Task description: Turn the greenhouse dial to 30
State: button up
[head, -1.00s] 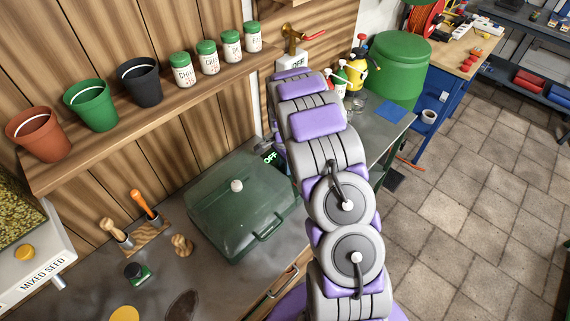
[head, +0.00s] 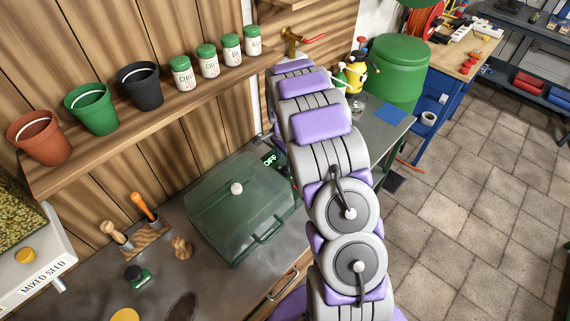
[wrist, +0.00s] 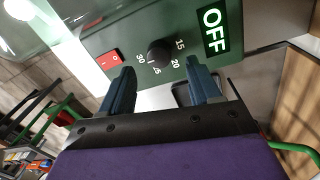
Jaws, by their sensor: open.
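The greenhouse dial (wrist: 160,53) is a round black knob on a dark green control panel (wrist: 130,38) in the wrist view. The numbers 15, 20, 30 and a partly legible one, apparently 25, surround it. Its pointer is too small to read surely. A lit display (wrist: 214,31) reads OFF; it also shows beside my arm in the head view (head: 270,158). My gripper (wrist: 160,68) is open, its two blue fingers either side of the dial and apparently not touching it. The greenhouse (head: 240,205) has a clear green lid, shut. My arm hides the gripper in the head view.
A red switch (wrist: 109,60) sits on the panel near the left finger. Hand tools in a wooden stand (head: 146,236) are on the bench, left of the greenhouse. Pots and jars line a shelf (head: 130,135) above. A tap (head: 291,42) is on the wall behind my arm.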

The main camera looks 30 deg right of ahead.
aim_at(283, 167)
notch_tip(283, 167, up, 13)
jog(key=shift+w+f+p, duration=0.15)
jog(key=shift+w+p, duration=0.25)
jog(key=shift+p, duration=0.05)
jog(key=s+a+r+n+b, duration=0.1)
jog(key=s+a+r+n, duration=0.35)
jog(key=s, duration=0.55)
jog(key=s+a+r+n+b, duration=0.1)
jog(key=s+a+r+n, duration=0.2)
jog(key=s+a+r, duration=0.5)
jog(key=s+a+f+n, duration=0.1)
jog(key=s+n, duration=0.3)
jog(key=s, duration=0.7)
jog(key=s+a+f+n+g+b, duration=0.1)
jog(key=s+f+n, duration=0.3)
jog(key=s, duration=0.8)
jog(key=shift+a+f+n+b, duration=0.25)
jog(key=shift+a+n, duration=0.2)
jog(key=shift+a, duration=0.25)
jog(key=shift+d, duration=0.1)
